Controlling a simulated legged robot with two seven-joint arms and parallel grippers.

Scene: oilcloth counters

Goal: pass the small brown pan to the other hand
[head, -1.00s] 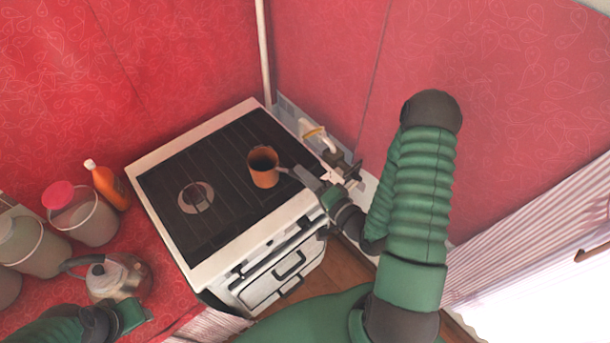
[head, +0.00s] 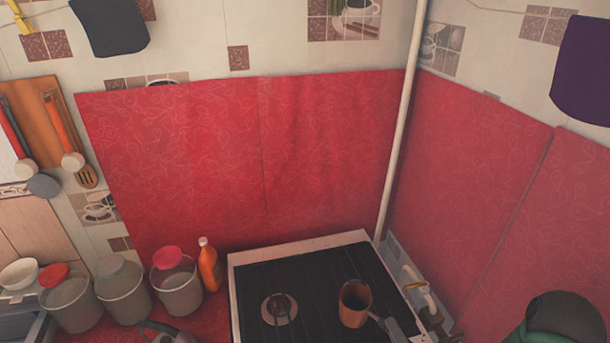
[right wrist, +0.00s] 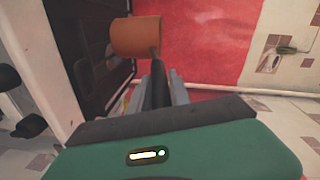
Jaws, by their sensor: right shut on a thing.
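The small brown pan (head: 355,304) shows upright over the right part of the dark stove top (head: 318,268), with its open mouth up. I cannot tell whether its base touches the stove. My right gripper (head: 385,324) comes in from the lower right and is shut on the pan's handle. In the right wrist view, the pan (right wrist: 136,37) is just beyond the fingertips (right wrist: 160,78), and its dark handle runs back between the fingers. My left gripper is not in view.
An orange bottle (head: 208,266) and several lidded containers (head: 177,288) stand left of the stove. A kettle (head: 168,334) is partly cut off at the bottom edge. A pale pipe (head: 400,130) rises in the corner behind the stove. Red oilcloth covers the walls.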

